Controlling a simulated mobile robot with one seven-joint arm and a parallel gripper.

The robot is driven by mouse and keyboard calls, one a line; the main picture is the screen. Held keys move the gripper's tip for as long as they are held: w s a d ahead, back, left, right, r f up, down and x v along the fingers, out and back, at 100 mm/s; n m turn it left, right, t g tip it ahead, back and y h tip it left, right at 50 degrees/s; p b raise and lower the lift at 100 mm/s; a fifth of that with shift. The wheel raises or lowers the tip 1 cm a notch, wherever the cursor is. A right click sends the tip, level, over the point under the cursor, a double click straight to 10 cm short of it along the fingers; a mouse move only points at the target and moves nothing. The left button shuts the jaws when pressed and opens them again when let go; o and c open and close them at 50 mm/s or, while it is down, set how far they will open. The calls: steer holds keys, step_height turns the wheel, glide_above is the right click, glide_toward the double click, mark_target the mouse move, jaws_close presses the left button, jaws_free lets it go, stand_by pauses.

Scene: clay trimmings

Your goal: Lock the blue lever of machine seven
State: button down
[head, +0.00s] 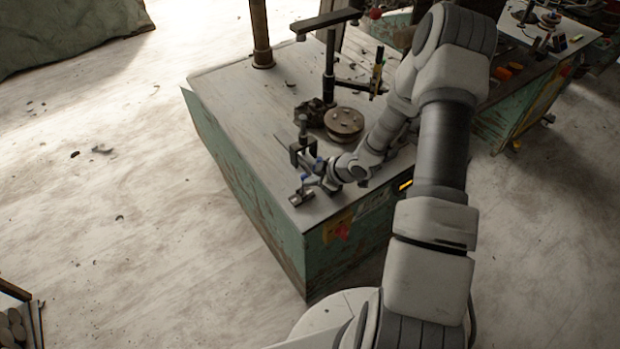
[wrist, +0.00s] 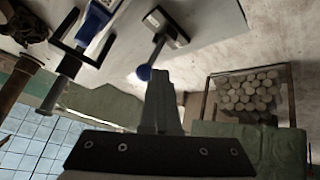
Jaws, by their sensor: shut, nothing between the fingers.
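The machine is a worn green cabinet (head: 240,180) with a pale top, below my arm in the head view. At its near left corner sits a small metal block (head: 301,197). In the wrist view, a thin rod runs from this block (wrist: 166,26) to a blue ball knob (wrist: 144,72). My gripper (wrist: 159,76) is shut and empty, its fingertips close beside the knob; I cannot tell if they touch. In the head view my gripper (head: 324,182) is small and partly hidden by my wrist. A blue handle (wrist: 97,18) is on a dark clamp nearby.
A round wheel (head: 344,122) and a dark upright post (head: 329,70) stand on the top behind my gripper. Another green bench (head: 520,105) is at the right. A crate of pale discs (wrist: 248,90) shows in the wrist view. The floor at left is mostly clear.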

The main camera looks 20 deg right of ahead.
steer(key=shift+s+a+f+b, duration=0.1)
steer(key=shift+a+f+b, duration=0.3)
steer(key=shift+b, duration=0.5)
steer(key=shift+s+a, duration=0.1)
steer(key=shift+s, duration=0.05)
